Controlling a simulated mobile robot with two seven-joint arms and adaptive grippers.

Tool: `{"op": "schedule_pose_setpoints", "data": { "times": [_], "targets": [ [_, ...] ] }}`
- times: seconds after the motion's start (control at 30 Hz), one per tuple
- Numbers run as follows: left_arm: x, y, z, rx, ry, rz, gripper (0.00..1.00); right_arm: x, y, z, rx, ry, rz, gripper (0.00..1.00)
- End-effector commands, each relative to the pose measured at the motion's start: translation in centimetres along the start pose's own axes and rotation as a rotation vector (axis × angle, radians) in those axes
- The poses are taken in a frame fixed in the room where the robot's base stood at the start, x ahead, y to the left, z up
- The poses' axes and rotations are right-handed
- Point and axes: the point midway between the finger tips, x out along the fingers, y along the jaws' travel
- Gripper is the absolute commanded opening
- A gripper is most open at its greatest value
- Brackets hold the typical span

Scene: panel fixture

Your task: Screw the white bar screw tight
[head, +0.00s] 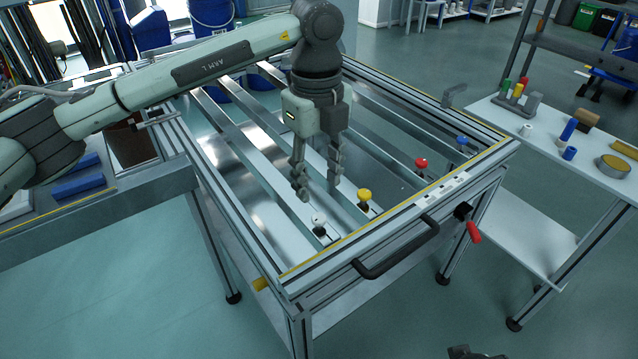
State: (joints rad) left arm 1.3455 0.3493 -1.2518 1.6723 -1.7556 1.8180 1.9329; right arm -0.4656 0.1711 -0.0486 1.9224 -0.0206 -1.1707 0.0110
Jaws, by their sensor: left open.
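The white bar screw (319,222) has a white knob and stands at the near end of a metal bar in the panel frame, near its front left corner. My left gripper (317,193) points down with its two fingers apart and nothing between them. It shows just above the white knob in the picture; the exact height gap is hard to tell. A dark part at the bottom edge (474,353) looks like the tip of my right gripper; the rest is cut off.
Yellow (364,195), red (421,163) and blue (462,141) knobs stand along the same front side. A black handle (397,247) sticks out from the frame front. A white side table (590,178) with small parts stands at the right.

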Motion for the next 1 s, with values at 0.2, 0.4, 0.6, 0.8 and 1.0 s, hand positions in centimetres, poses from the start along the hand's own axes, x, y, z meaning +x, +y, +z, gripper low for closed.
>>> {"op": "schedule_pose_setpoints", "data": {
  "times": [0.2,0.4,0.6,0.8,1.0],
  "targets": [
    [1.6,0.1,0.0,-0.001,-0.012,0.011,0.43,0.2,-0.1,1.3,-0.002,-0.02,-0.003,0.4],
    [4.9,0.1,-0.1,0.0,-0.009,0.009,0.43,0.9,-0.3,2.6,-0.003,-0.04,-0.007,0.4],
    [7.1,0.1,0.0,0.001,-0.01,0.007,0.43,1.4,-0.4,2.6,-0.003,-0.04,-0.009,0.4],
    [7.7,0.0,0.0,0.001,-0.011,0.005,0.43,1.6,-0.4,2.1,-0.003,-0.031,-0.009,0.4],
    [7.7,0.0,0.0,0.001,-0.011,0.005,0.37,1.5,-0.3,1.7,-0.002,-0.026,-0.009,0.4]
  ]
}}
